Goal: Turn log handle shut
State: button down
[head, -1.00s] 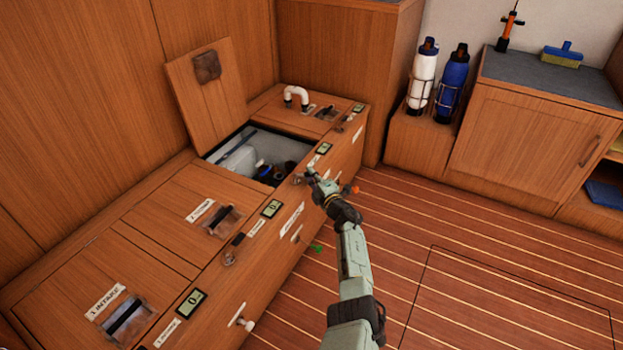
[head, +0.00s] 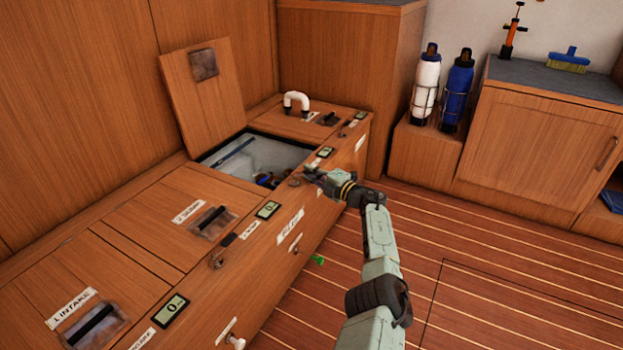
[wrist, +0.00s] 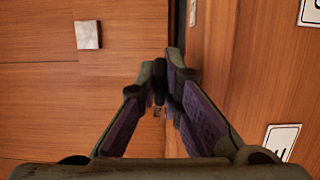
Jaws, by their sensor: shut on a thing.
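My gripper (head: 309,175) is at the front edge of the open hatch in the wooden bench. In the wrist view its fingers (wrist: 160,88) close together at the tips around a small dark part. I cannot tell whether that part is the log handle; the fingers cover most of it. A front label (head: 290,226) seems to end in LOG. Below it, a small pale handle (head: 295,243) sticks out of the bench front. Another pale handle (head: 232,337) is lower left, near the 1 INTAKE section.
A raised hatch lid (head: 203,100) leans against the wall behind the opening. A white curved pipe (head: 297,98) stands on the bench top. A white bottle (head: 427,85) and a blue bottle (head: 459,88) stand at the right.

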jog(key=shift+a, duration=0.1)
dwell(0.3)
jog(key=c, duration=2)
grip_release()
jog(key=shift+s+d, duration=0.2)
jog(key=shift+d, duration=0.15)
jog(key=v, duration=1.1)
jog(key=shift+r, duration=0.1)
jog(key=shift+c, duration=0.4)
